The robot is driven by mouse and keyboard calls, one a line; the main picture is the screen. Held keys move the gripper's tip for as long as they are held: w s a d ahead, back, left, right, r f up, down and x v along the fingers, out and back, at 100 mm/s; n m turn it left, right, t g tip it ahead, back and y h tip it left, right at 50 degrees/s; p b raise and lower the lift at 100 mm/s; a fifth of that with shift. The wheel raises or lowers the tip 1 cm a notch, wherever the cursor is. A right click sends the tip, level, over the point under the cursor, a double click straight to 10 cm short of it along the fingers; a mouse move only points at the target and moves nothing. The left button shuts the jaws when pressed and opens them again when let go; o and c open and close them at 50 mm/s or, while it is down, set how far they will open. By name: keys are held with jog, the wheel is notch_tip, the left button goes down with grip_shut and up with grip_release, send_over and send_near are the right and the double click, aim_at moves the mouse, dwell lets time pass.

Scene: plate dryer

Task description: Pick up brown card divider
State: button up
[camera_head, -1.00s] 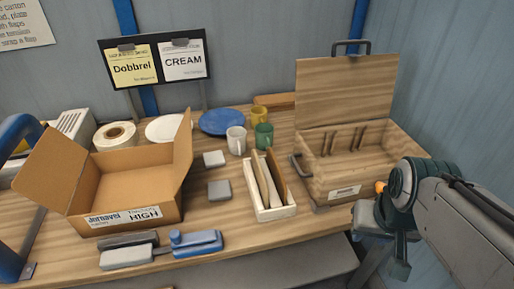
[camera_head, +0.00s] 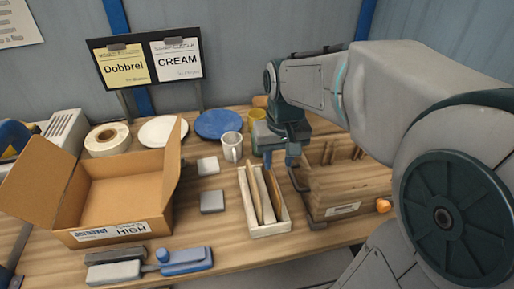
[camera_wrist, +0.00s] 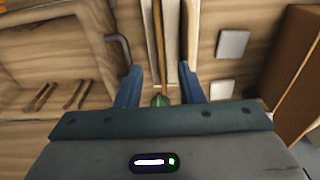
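A narrow pale box (camera_head: 268,231) stands on the table in the head view, holding thin upright card dividers. A brown card divider (camera_head: 276,190) leans inside it; a brown edge (camera_wrist: 160,40) also shows in the wrist view, beside a paler card. I cannot tell for certain which card each edge belongs to. My gripper (camera_head: 279,160) points down above the far end of the box. In the wrist view my gripper (camera_wrist: 160,80) is open and empty, its blue fingers apart, with the box's cards ahead between them.
An open cardboard box (camera_head: 120,215) stands left, and a wooden case (camera_head: 345,195) stands close on the right, partly behind my arm. A white mug (camera_head: 231,147), a blue plate (camera_head: 218,124) and two grey blocks (camera_head: 212,201) are near. A blue stapler-like tool (camera_head: 187,260) lies in front.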

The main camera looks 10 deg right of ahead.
jog(key=g, duration=0.1)
send_over(272, 176)
jog(key=f, duration=0.5)
jog(key=f+p, duration=0.1)
jog(key=f, duration=0.1)
jog(key=shift+w+a+f, duration=0.1)
jog(key=shift+w+f, duration=0.2)
jog(key=shift+f, duration=0.1)
jog(key=shift+s+f+p, duration=0.2)
jog(key=shift+f+p, duration=0.15)
jog(key=shift+f, duration=2.45)
grip_shut()
